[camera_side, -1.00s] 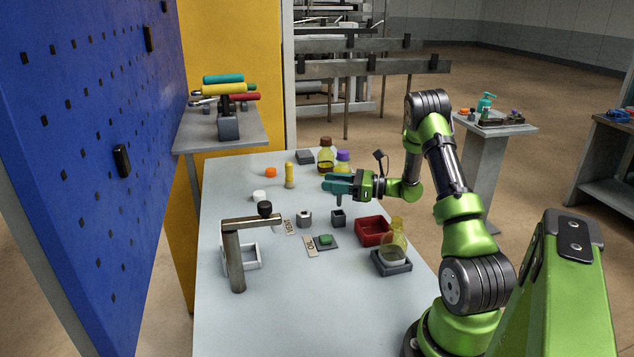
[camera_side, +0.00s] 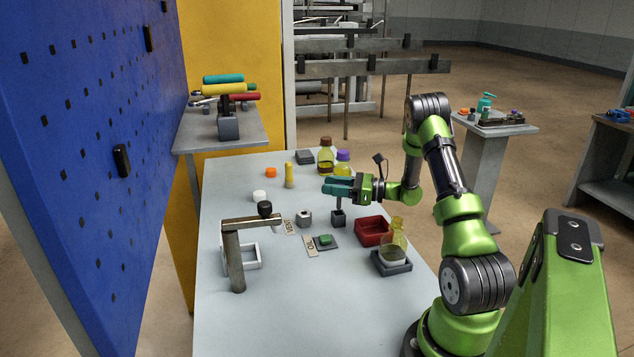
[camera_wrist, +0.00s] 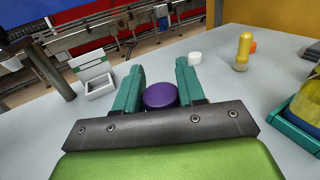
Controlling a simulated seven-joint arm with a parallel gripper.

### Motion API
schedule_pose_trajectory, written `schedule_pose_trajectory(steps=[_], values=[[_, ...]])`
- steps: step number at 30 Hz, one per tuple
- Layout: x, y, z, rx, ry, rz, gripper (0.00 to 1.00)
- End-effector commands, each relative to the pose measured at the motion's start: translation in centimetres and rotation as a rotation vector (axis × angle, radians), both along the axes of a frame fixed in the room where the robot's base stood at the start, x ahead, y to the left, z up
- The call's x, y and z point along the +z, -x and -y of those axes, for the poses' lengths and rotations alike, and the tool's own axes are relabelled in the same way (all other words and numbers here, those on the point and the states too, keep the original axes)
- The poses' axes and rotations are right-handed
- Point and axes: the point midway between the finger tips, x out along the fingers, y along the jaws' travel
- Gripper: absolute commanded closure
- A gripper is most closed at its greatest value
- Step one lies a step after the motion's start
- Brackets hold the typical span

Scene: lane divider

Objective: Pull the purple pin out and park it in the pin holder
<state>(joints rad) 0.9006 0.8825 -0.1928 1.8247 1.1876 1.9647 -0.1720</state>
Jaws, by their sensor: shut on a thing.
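The purple pin's round head (camera_wrist: 160,96) sits between the two teal fingers of my gripper (camera_side: 338,187) in the wrist view, and the jaws are shut on it. In the side view, the pin's grey shaft (camera_side: 338,203) hangs upright below the fingers. Its lower end meets the top of a small dark square block (camera_side: 338,220), which looks like the pin holder. How deep the tip is in the block cannot be told. The purple head is hidden by the fingers in the side view.
A grey block with a hole (camera_side: 304,217) stands left of the dark block. A red tray (camera_side: 371,232) is close on the right, with a flask on a dark base (camera_side: 391,262) nearer. A post with an overhanging arm (camera_side: 234,260) stands at the left. Bottles (camera_side: 326,158) stand behind.

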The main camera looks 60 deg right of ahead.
Motion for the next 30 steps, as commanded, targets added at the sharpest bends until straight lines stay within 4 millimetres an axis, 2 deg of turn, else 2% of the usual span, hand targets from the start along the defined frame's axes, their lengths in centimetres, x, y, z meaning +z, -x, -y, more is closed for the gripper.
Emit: schedule_pose_trajectory(steps=[30], values=[[-0.54, -0.01, 0.02, 0.000, 0.000, 0.000, 0.91]])
